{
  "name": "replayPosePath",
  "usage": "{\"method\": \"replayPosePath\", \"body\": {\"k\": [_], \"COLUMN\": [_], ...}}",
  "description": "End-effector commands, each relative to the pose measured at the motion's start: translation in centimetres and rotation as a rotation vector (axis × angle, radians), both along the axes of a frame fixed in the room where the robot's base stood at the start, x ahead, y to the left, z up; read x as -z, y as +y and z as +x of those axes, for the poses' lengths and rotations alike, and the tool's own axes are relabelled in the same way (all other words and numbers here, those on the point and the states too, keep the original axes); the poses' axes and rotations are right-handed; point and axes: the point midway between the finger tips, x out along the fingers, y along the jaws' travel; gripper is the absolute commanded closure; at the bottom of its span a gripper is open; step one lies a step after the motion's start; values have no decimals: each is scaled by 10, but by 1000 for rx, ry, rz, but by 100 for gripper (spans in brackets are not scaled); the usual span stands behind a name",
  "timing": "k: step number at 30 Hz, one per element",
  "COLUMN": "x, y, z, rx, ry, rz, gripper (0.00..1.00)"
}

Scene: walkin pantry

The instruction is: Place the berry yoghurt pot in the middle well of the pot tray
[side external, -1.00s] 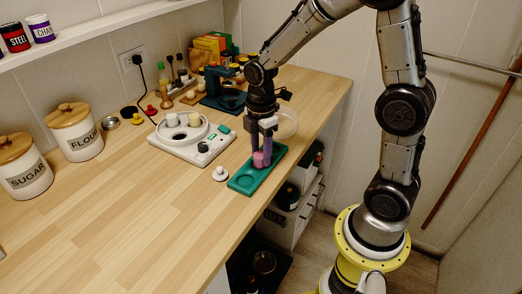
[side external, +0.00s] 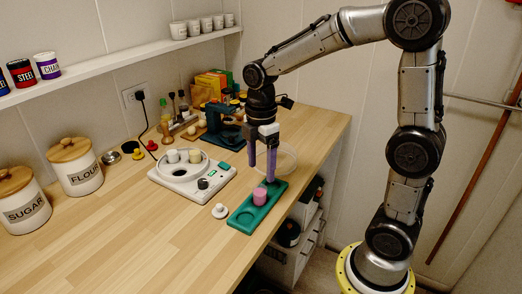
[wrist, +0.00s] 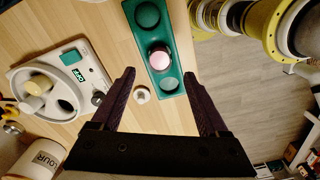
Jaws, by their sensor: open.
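The berry yoghurt pot (side external: 260,196) is pink and stands upright in the middle well of the green pot tray (side external: 238,224). In the wrist view the pot (wrist: 159,58) sits between two empty wells of the tray (wrist: 134,33). My gripper (side external: 262,172) has purple fingers, is open and empty, and is raised above the pot. In the wrist view my gripper (wrist: 161,77) shows its fingers spread wide, with nothing between them touching either one.
A white appliance (side external: 183,185) with pale pots in its round recess stands left of the tray. A small white knobbed object (side external: 220,211) lies beside the tray. A clear round dish (side external: 285,157) is behind my gripper. The front-left counter is bare.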

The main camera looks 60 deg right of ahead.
Motion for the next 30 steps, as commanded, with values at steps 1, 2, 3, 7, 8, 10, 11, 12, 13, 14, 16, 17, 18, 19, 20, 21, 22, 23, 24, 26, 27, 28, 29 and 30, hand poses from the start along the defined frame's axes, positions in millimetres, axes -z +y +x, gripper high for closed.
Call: {"method": "replayPosePath", "body": {"k": [1,2,3,7,8,10,11,12,13,14,16,17,18,19,20,21,22,23,24,26,27,28,29,30], "x": [-11,-16,-22,-36,-39,-43,-45,-47,-50,-52,-60,-63,-66,-69,-70,-72,-73,-73,-73,-71,-69,-68,-66,-65], "y": [0,0,0,0,0,0,1,2,3,4,9,11,15,17,19,22,24,26,29,32,33,34,35,36], "z": [1,1,1,1,0,0,-2,-4,-8,-12,-26,-33,-44,-53,-62,-74,-82,-91,-101,-116,-124,-130,-135,-140], "rx": [0,0,0,0,0,4,11,29,50,78,170,222,296,355,417,500,561,621,700,811,877,922,964,1013], "ry": [-6,-5,-4,-2,-2,-3,-7,-14,-25,-37,-80,-102,-134,-161,-186,-220,-244,-269,-298,-337,-360,-373,-387,-401], "rz": [0,-1,-1,0,-1,0,-1,-2,-3,-2,-2,1,8,16,25,41,55,72,95,134,160,179,198,221], "gripper": [22,22,22,22,22,22,22,22,22,22,22,22,22,22,22,22,22,22,22,22,22,22,22,22]}}
